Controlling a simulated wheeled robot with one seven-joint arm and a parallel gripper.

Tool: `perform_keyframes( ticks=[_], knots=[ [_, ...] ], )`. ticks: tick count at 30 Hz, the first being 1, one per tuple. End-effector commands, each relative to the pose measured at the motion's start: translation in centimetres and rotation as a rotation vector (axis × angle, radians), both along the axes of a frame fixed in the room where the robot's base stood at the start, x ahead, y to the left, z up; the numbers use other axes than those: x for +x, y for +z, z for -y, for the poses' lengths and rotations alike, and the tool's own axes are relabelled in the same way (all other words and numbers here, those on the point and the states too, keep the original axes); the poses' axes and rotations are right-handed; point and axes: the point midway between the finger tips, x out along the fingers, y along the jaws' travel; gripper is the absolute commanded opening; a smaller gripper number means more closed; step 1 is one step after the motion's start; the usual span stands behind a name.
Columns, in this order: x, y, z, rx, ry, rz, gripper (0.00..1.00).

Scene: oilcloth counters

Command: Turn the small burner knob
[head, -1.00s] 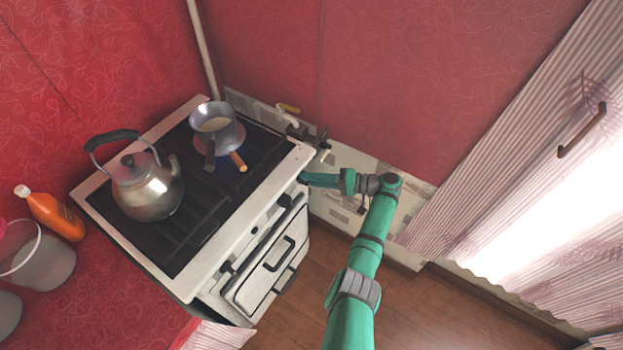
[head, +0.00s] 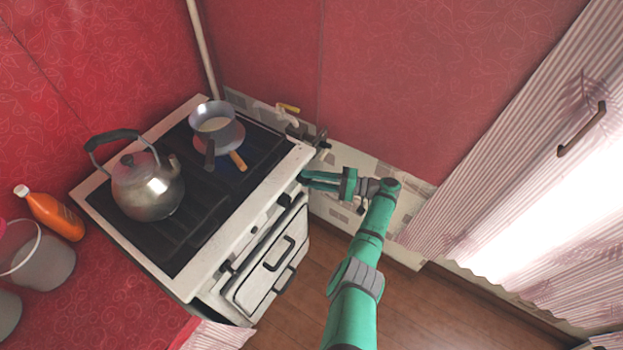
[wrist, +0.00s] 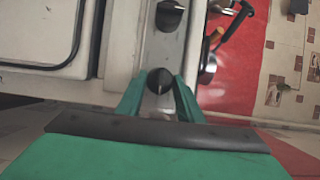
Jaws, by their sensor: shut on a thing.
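The small burner knob (wrist: 159,81) is round and black with a pale pointer line. It sits on the stove's front panel, between my fingers in the wrist view. My gripper (wrist: 160,88) is shut on it, one green finger on each side. In the head view my gripper (head: 304,180) reaches the right end of the stove front, and the held knob is hard to make out there. Another black knob (wrist: 170,15) lies further along the panel, apart from my fingers.
An oven door handle (head: 278,253) sticks out below the knobs. Pipe valves (head: 290,110) are on the wall behind. The wooden floor (head: 430,310) at right is clear.

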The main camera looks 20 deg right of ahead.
Motion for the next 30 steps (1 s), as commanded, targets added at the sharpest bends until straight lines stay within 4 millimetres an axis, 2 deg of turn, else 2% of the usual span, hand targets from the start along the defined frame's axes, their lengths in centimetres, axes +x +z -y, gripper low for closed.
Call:
perform_keyframes(
  ticks=[2,3,5,20,30],
  knots=[
    [0.04,0.02,0.18,-0.001,-0.005,0.000,0.11],
    [0.03,0.02,0.19,-0.001,-0.005,0.000,0.36],
    [0.03,0.02,0.18,-0.001,-0.005,0.000,0.50],
    [0.02,0.19,-0.07,-0.037,0.003,0.033,0.51],
    [-0.08,0.45,-0.22,-0.302,0.005,0.241,0.51]
  ],
)
